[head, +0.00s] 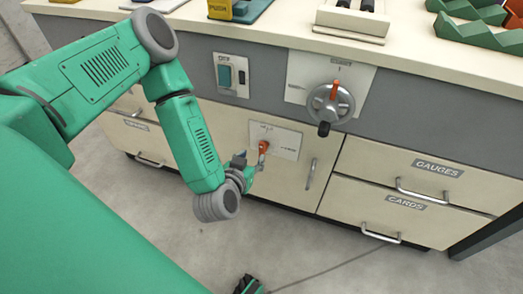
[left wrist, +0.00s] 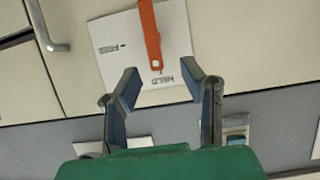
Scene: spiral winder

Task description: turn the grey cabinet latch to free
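The cabinet latch shows as an orange lever (left wrist: 151,36) on a white plate (left wrist: 178,22) in the left wrist view. The lever's free end is beside the HELD label; the FREE label lies to the left on the plate. In the head view the latch (head: 264,146) sits on its plate (head: 288,142) on the cream cabinet door, and looks orange, not grey. My left gripper (left wrist: 160,80) is open, its fingertips on either side of the lever's end in the picture. I cannot tell whether they touch it. My right gripper is not identifiable.
A grey handwheel (head: 331,103) and a green switch (head: 225,76) are on the panel above the latch. A door handle (head: 310,174) stands right of the latch. Drawers with handles (head: 426,192) lie further right.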

